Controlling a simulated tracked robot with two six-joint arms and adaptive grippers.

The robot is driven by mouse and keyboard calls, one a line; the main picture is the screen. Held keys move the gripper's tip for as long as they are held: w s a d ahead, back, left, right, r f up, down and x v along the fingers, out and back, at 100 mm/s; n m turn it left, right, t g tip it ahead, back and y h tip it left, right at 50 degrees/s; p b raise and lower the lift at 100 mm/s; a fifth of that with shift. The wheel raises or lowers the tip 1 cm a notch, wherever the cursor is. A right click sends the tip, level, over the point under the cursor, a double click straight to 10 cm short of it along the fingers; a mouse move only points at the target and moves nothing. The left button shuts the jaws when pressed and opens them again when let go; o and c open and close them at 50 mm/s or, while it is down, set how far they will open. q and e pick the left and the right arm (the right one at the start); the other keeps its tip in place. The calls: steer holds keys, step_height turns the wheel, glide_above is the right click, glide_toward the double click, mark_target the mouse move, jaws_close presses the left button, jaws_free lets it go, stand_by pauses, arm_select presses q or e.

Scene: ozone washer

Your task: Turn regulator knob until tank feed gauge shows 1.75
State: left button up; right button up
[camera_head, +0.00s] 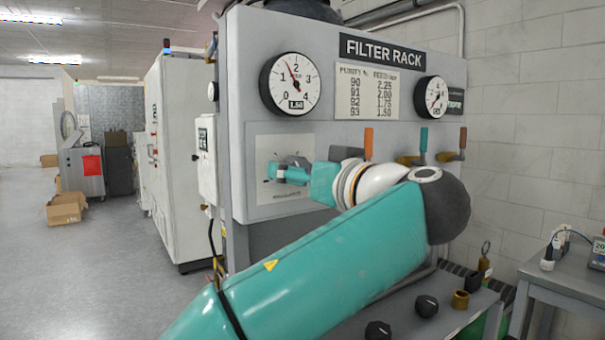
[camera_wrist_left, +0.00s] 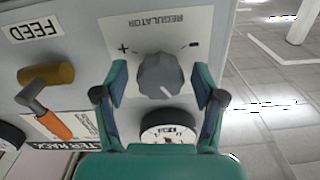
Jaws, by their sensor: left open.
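The grey regulator knob (camera_wrist_left: 160,75) sits on a light plate marked REGULATOR, with plus and minus marks, upside down in the left wrist view. My left gripper (camera_wrist_left: 160,82) is open, one finger on each side of the knob, with visible gaps. In the head view my left gripper (camera_head: 284,171) is in front of the regulator plate (camera_head: 262,145) and hides the knob. The large round gauge (camera_head: 290,83) above reads 1.50 on its small display; its needle points up-left, between 1 and 2. My right gripper is not in view.
A purity and feed chart (camera_head: 374,92) and a smaller gauge (camera_head: 431,96) are on the filter rack (camera_head: 330,25). Several lever valves (camera_head: 423,146) stick out to the right of the regulator. Loose dark knobs lie on the lower shelf (camera_head: 402,328). Open floor lies left.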

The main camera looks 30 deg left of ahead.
arm_select(q)
steer(key=c, duration=1.1)
steer(key=shift+m+p, duration=0.3)
steer(key=shift+m, duration=0.7)
steer(key=shift+c, duration=0.2)
steer(key=o, duration=1.1)
steer(key=shift+o, duration=0.2)
steer(key=v, duration=1.2)
